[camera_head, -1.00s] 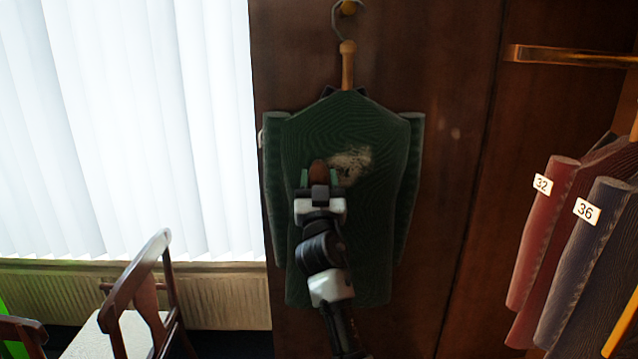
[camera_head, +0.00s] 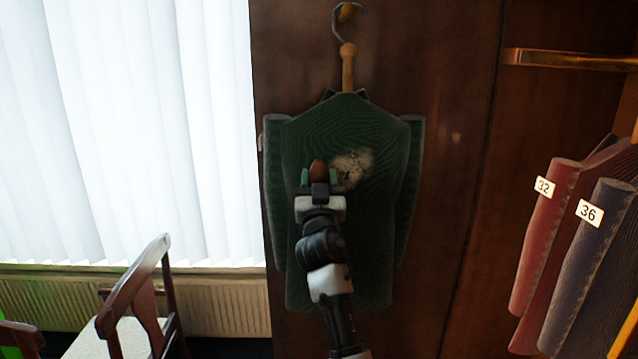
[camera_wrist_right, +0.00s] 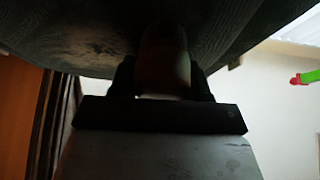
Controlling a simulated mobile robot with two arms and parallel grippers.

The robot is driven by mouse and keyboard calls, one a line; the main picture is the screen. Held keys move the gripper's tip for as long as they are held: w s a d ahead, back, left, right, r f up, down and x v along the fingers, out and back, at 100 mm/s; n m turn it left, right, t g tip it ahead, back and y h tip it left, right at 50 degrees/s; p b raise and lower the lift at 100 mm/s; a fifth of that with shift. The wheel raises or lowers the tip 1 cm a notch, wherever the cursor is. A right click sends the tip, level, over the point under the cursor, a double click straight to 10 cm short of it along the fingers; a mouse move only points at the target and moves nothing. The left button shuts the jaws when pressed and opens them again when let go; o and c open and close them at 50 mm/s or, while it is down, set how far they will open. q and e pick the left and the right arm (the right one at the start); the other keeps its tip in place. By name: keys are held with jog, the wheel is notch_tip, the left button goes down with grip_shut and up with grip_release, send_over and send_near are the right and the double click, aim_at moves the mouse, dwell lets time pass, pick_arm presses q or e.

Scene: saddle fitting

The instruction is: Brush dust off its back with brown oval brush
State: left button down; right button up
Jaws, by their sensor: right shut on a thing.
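A dark green jacket (camera_head: 350,230) hangs with its back towards me on a wooden hanger, against dark wood panelling. A pale beige dust patch (camera_head: 352,166) lies on its upper back, just right of centre. My right gripper (camera_head: 319,178) is shut on the brown oval brush (camera_head: 318,168) and holds it at the jacket's back, at the patch's left edge. In the right wrist view the brush (camera_wrist_right: 165,60) is a dark shape between the fingers, up against the cloth; I cannot tell exactly where it touches. My left gripper is not in view.
The wooden hanger (camera_head: 347,68) hangs from a hook at the top. At the right, a red garment tagged 32 (camera_head: 548,240) and a dark one tagged 36 (camera_head: 588,265) hang below a wooden rail (camera_head: 570,58). A wooden chair (camera_head: 140,290) stands at the lower left by the blinds.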

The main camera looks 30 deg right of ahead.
jog(key=shift+w+d+b, duration=0.5)
jog(key=shift+w+b, duration=0.1)
jog(key=shift+w, duration=0.25)
dwell(0.5)
